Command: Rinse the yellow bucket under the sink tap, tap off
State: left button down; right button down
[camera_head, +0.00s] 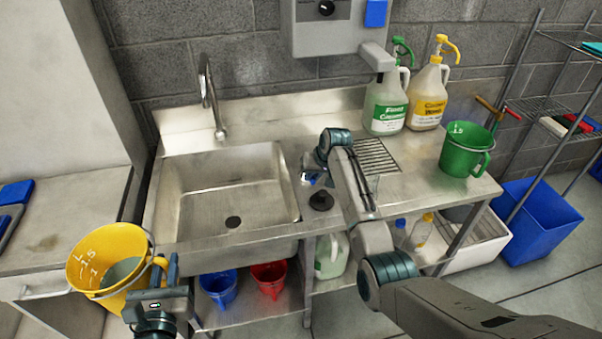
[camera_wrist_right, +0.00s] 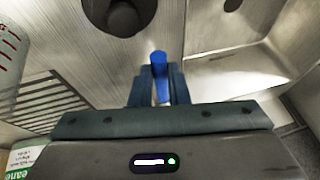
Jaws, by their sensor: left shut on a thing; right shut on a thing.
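The yellow bucket (camera_head: 98,262) is tilted at the lower left, left of the sink, with a grey-green patch visible inside. My left gripper (camera_head: 168,268) is shut on its handle at the right side. The sink basin (camera_head: 222,190) is empty, with a dark drain at its bottom. The tap spout (camera_head: 209,92) rises behind it, and no water shows coming out. My right gripper (camera_head: 315,178) is at the basin's right edge, shut on a small blue lever (camera_wrist_right: 160,68); the wrist view shows it upright between the fingers. Whether it belongs to the tap cannot be told.
A black round piece (camera_head: 321,201) lies near my right gripper. A green jug (camera_head: 466,150) and two pump bottles (camera_head: 388,100) stand on the right counter. Blue (camera_head: 219,287) and red (camera_head: 269,279) buckets are on the shelf below. The space above the basin is clear.

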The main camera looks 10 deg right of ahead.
pick_arm(q)
jog(key=shift+r, duration=0.2)
pick_arm(e)
jog(key=shift+a, duration=0.15)
pick_arm(q)
jog(key=shift+w, duration=0.1)
pick_arm(e)
jog(key=c, duration=1.4)
grip_release()
